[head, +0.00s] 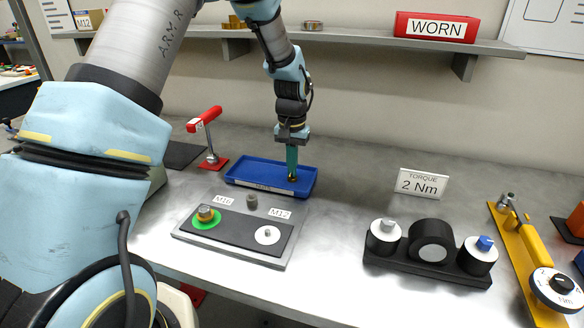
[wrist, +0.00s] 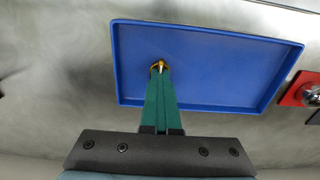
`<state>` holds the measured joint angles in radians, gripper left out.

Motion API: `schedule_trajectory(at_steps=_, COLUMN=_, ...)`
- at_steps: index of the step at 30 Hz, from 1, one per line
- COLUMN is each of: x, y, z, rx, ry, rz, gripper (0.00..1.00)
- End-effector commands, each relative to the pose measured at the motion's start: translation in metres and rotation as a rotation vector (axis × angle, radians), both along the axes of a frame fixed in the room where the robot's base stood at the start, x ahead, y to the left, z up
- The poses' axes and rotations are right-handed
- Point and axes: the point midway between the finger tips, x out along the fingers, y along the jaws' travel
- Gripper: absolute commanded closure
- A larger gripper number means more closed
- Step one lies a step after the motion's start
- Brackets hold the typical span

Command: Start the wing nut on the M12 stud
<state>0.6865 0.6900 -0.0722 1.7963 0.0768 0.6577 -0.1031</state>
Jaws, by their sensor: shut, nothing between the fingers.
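My gripper (head: 292,174) points down into the blue tray (head: 245,183), its green fingers shut. A small brass piece, which looks like the wing nut (wrist: 158,66), lies in the tray right at the fingertips; the fingers partly hide it. In the wrist view my gripper (wrist: 161,78) reaches over the wall of the blue tray (wrist: 225,70). The M12 stud (head: 268,233) stands on a white disc at the right of the dark plate, near the M12 label (head: 280,213). It looks bare.
A brass nut (head: 206,213) sits on a green disc at the M16 side. A small grey cylinder (head: 252,200) stands between the labels. A red-handled lever (head: 206,121) rises left of the tray. A black fixture (head: 428,258) and yellow torque tool (head: 535,255) are at right.

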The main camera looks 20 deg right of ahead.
Motion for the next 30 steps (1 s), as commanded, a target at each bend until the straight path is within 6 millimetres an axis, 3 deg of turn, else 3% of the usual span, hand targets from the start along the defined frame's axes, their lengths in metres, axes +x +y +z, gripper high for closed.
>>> schedule_trajectory(at_steps=23, x=0.0, y=0.0, z=0.013, rx=0.0, ry=0.0, rz=0.0, gripper=1.0)
schedule_trajectory(at_steps=30, x=0.0, y=0.0, z=0.034, rx=-0.001, ry=-0.001, rz=0.0, gripper=1.0)
